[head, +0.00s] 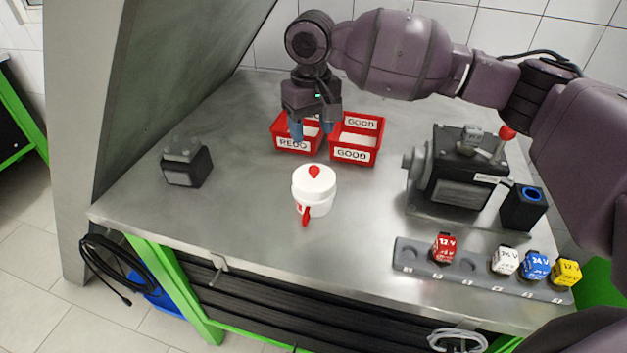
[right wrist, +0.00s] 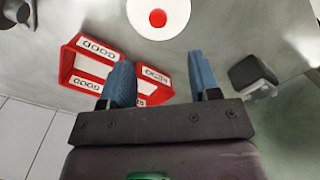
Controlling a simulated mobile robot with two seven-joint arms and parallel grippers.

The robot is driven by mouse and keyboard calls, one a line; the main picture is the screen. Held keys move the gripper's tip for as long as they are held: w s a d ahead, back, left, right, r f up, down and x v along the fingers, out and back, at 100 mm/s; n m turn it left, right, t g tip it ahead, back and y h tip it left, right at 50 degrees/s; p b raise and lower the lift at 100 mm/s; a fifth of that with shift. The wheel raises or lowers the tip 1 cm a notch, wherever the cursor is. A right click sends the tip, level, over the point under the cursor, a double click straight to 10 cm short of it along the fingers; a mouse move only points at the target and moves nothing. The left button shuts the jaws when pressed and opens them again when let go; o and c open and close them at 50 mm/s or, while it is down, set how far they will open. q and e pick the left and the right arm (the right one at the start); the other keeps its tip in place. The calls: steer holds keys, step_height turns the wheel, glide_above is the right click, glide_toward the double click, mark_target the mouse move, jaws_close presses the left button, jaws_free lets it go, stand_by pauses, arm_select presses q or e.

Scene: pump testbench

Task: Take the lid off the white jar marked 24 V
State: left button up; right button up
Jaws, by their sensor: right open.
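A white jar (head: 313,205) stands on the metal bench near its middle, with a red handle at its front. Its marking is not legible. A white lid (head: 314,181) with a red knob sits on the jar; the lid also shows from above in the right wrist view (right wrist: 178,16), cut by the top edge. My right gripper (head: 312,137) is open and empty, its blue fingers pointing down behind and above the jar. It shows in the right wrist view (right wrist: 161,75) with a clear gap between the fingers, apart from the lid. My left gripper is not in view.
Red bins marked REDO (head: 294,147) and GOOD (head: 352,155) stand behind the jar, close to my right gripper. A black box (head: 186,163) is at left. A pump (head: 462,175) and a rack (head: 420,259) of coloured voltage blocks are at right. Bench around the jar is clear.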

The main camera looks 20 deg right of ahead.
glide_above(314, 168)
steer(key=f, duration=0.4)
steer(key=shift+w+a+f, duration=0.1)
steer(key=shift+w, duration=0.25)
steer(key=shift+s+f, duration=0.15)
steer(key=shift+f, duration=0.4)
steer(key=f, duration=0.2)
steer(key=f+b, duration=0.1)
steer(key=f, duration=0.1)
steer(key=shift+s, duration=0.2)
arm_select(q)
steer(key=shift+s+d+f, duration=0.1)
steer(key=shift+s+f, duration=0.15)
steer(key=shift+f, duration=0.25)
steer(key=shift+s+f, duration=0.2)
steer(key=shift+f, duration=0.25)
arm_select(e)
steer(key=shift+c, duration=0.3)
steer(key=c, duration=0.7)
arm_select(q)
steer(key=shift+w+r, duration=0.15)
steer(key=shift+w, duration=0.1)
arm_select(e)
steer(key=shift+c, duration=0.6)
steer(key=shift+r, duration=0.15)
